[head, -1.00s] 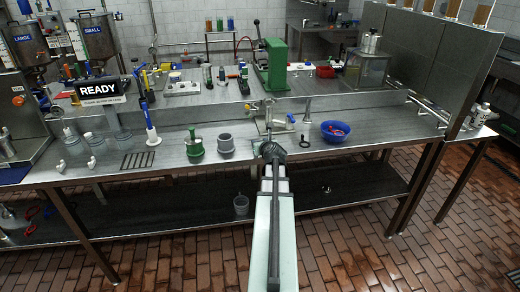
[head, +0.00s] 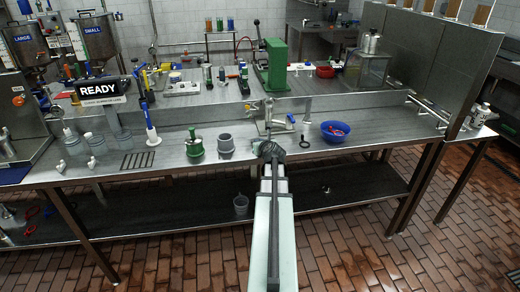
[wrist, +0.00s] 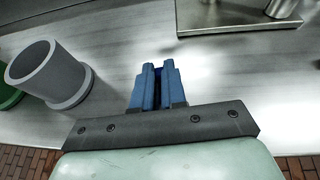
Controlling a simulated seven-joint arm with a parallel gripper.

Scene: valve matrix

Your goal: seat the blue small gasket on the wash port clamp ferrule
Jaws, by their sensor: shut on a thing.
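My gripper (wrist: 158,88) shows in the wrist view with its blue fingers close together. They are shut on a small dark blue piece (wrist: 158,74), which looks like the blue small gasket and is mostly hidden between them. In the head view my arm's dark end hides the fingers. A metal stand with a flat base plate (wrist: 240,28) lies beyond the fingers at the upper right of the wrist view. The same stand (head: 268,118) stands behind my arm's end in the head view. I cannot tell which fitting is the wash port clamp ferrule.
A grey cup (wrist: 48,75) stands left of the fingers. It also shows in the head view (head: 225,143), beside a green pot (head: 195,146). A blue bowl (head: 335,131) and a dark ring (head: 305,143) lie to the right. Bare bench top surrounds the fingers.

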